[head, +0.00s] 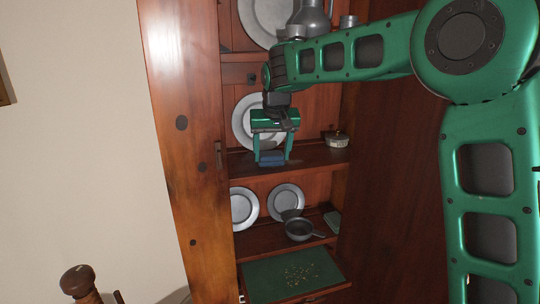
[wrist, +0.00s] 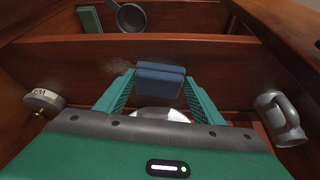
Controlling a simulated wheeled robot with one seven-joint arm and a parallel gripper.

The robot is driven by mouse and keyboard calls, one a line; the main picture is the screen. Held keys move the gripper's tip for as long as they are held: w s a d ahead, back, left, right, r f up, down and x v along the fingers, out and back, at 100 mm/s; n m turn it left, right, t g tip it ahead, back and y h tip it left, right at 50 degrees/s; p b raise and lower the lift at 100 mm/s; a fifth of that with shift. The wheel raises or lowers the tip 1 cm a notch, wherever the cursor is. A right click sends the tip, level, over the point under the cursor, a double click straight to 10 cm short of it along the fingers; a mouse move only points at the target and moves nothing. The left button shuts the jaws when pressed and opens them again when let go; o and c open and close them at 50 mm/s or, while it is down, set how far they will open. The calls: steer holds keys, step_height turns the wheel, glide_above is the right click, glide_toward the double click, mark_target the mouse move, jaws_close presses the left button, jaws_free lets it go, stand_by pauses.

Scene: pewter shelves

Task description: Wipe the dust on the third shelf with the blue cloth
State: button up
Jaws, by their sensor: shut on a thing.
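My gripper (head: 272,155) is shut on the blue cloth (head: 272,160), a folded block between its fingertips. In the wrist view the cloth (wrist: 160,76) is held between the two green fingers. It is low over a wooden shelf (head: 318,156), close to the board; whether it touches is hard to tell. A faint grey-brown dust patch (wrist: 120,67) lies on the shelf (wrist: 60,70) just left of the cloth in the wrist view. The dust is not distinct in the head view.
A plate (head: 242,122) leans behind my gripper. A lidded pot (head: 337,139) stands right; a pewter tankard (wrist: 278,118) stands at the wrist view's right. Below are plates (head: 286,201) and a pan (head: 299,229). A specked green surface (head: 255,282) lies at the bottom. The cabinet door (head: 180,150) is at left.

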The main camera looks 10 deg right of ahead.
mark_target(260, 158)
steer(key=shift+w+d+f, duration=0.1)
steer(key=shift+w+d, duration=0.05)
steer(key=shift+d, duration=0.9)
steer(key=shift+w+d+f, duration=0.1)
steer(key=shift+w+d, duration=0.05)
steer(key=shift+d, duration=0.9)
steer(key=shift+w+d+r, duration=0.1)
steer(key=shift+w+d, duration=0.05)
steer(key=shift+d, duration=0.9)
steer(key=shift+w+d+f, duration=0.1)
steer(key=shift+w+d, duration=0.1)
steer(key=shift+d, duration=0.8)
steer(key=shift+w+d+r, duration=0.1)
steer(key=shift+w+d, duration=0.05)
steer(key=shift+d, duration=0.9)
steer(key=shift+a, duration=0.15)
steer(key=shift+s+a, duration=0.35)
steer(key=shift+a, duration=1.95)
steer(key=shift+s+a, duration=0.4)
steer(key=shift+a, duration=1.95)
steer(key=shift+s+a, duration=0.35)
steer(key=shift+a, duration=1.95)
steer(key=shift+w, duration=0.1)
